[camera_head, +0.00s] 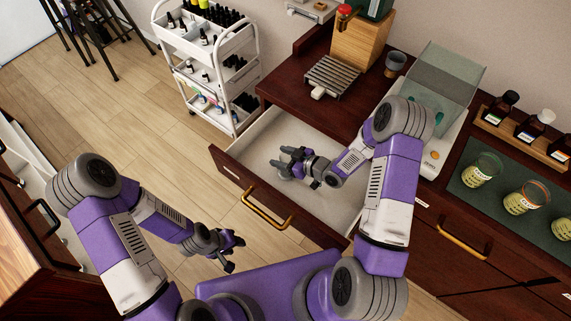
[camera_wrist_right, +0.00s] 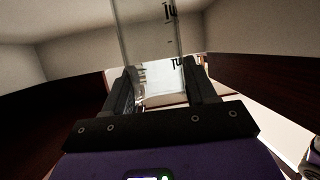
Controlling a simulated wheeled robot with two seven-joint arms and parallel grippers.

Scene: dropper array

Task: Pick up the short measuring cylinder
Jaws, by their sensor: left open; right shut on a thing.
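The short measuring cylinder (camera_wrist_right: 148,40) shows in the right wrist view as a clear, see-through tube with dark printed marks. My right gripper (camera_head: 286,163) is inside the open drawer, and in its wrist view the two dark fingers (camera_wrist_right: 160,85) are shut on the cylinder, one on each side. The cylinder stretches past the fingertips to the top edge of that view. In the head view I cannot make out the cylinder at the gripper. My left gripper (camera_head: 234,254) is open and empty, low in front of the drawer and apart from it.
The drawer (camera_head: 240,178) is pulled out, with a pale floor, dark front and brass handle (camera_head: 268,216). On the counter above are a slatted rack (camera_head: 333,78), a grey cup (camera_head: 396,62), a clear-lidded box (camera_head: 447,75) and several labelled jars (camera_head: 482,170). A white bottle cart (camera_head: 212,70) stands behind left.

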